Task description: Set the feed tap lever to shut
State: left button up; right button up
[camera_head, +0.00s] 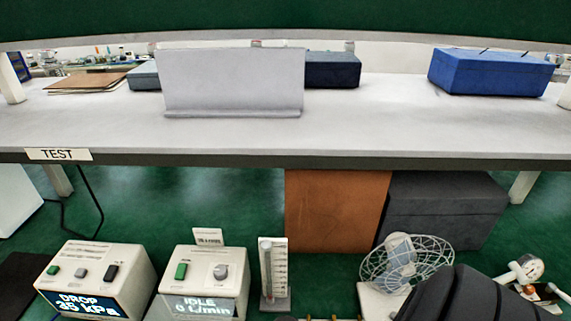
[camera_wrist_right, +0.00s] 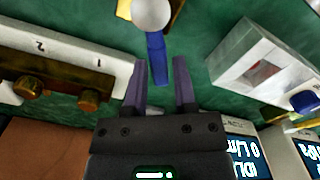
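In the right wrist view, a blue bar (camera_wrist_right: 157,58) that looks like the feed tap lever lies lengthwise in the picture, below a pale round knob (camera_wrist_right: 152,14). My right gripper (camera_wrist_right: 160,68) is open. Its two dark fingers stand either side of the bar's lower end in the picture, with a gap on both sides. I cannot tell how far the bar is from the fingertips in depth. Any marks for open or shut on the tap are not visible. In the head view the lever cannot be made out. My left gripper is in neither view.
A white block (camera_wrist_right: 55,60) with brown knobs and labels 1 and 2 is left of the fingers; a flow tube block (camera_wrist_right: 258,68) is right. In the head view stand a DROP unit (camera_head: 100,265), an IDLE unit (camera_head: 205,268), a wire-caged fan (camera_head: 400,258) and a gauge (camera_head: 528,268).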

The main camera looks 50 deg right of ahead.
jog(key=shift+o, duration=1.3)
notch_tip(320, 180, up, 10)
jog(key=p, duration=0.6)
jog(key=shift+p, duration=0.35)
